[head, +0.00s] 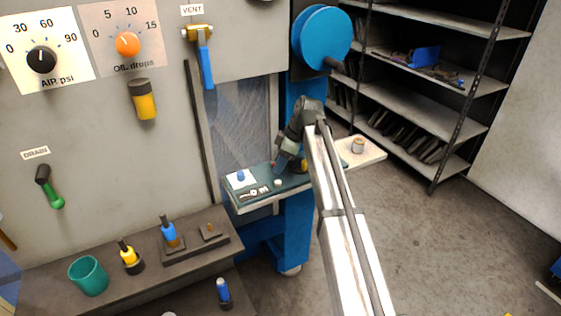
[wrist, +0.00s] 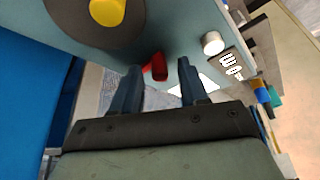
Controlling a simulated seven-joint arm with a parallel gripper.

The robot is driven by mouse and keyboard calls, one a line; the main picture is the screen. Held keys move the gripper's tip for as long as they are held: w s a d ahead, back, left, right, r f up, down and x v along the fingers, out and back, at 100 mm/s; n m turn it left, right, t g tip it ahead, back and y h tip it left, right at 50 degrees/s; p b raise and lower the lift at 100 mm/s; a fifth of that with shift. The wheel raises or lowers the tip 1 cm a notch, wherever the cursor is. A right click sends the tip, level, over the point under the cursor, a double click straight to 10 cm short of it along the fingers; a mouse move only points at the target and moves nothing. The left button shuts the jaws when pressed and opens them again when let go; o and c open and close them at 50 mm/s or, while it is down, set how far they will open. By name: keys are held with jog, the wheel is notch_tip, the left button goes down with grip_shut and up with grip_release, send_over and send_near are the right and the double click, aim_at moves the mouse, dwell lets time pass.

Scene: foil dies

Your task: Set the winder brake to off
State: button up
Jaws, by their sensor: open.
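My gripper (head: 279,161) is over the teal-topped ledge on the blue column, partly hidden by my own wrist in the head view. In the wrist view its two dark fingers (wrist: 160,72) are open. A red handle-like piece (wrist: 158,66) shows between and just beyond the fingertips; I cannot tell whether either finger touches it. A dark disc (wrist: 75,20) with a yellow knob (wrist: 107,11) is to its left. A white round knob (wrist: 213,43) is to its right. No readable label names the winder brake, and its setting cannot be read.
The teal ledge (head: 243,204) also bears a white card with a blue knob (head: 241,175) and small light pieces. A blue wheel (head: 322,38) is above. A pale side shelf (head: 372,158) with a small jar is to the right. A bench with tools stands lower left.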

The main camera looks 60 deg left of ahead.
jog(key=shift+c, duration=0.4)
grip_shut()
jog(key=shift+s, duration=0.1)
jog(key=m, duration=0.1)
jog(key=s+m+t, duration=0.1)
jog(key=m, duration=0.1)
jog(key=shift+s+y, duration=0.1)
jog(key=shift+y, duration=0.3)
jog(key=m, duration=0.1)
jog(key=s+m, duration=0.1)
jog(key=shift+a+m+t+y, duration=0.15)
jog(key=shift+m+t+y, duration=0.15)
jog(key=shift+t, duration=0.1)
jog(key=m, duration=0.1)
jog(key=s+m+t, duration=0.1)
jog(key=m, duration=0.1)
jog(key=shift+s+a, duration=0.1)
jog(key=shift+a, duration=0.3)
jog(key=shift+s+a+m+t, duration=0.2)
jog(key=shift+m+t, duration=0.15)
jog(key=shift+m, duration=0.45)
jog(key=shift+s+a+m+t, duration=0.2)
jog(key=shift+m+t, duration=0.15)
jog(key=shift+m, duration=0.45)
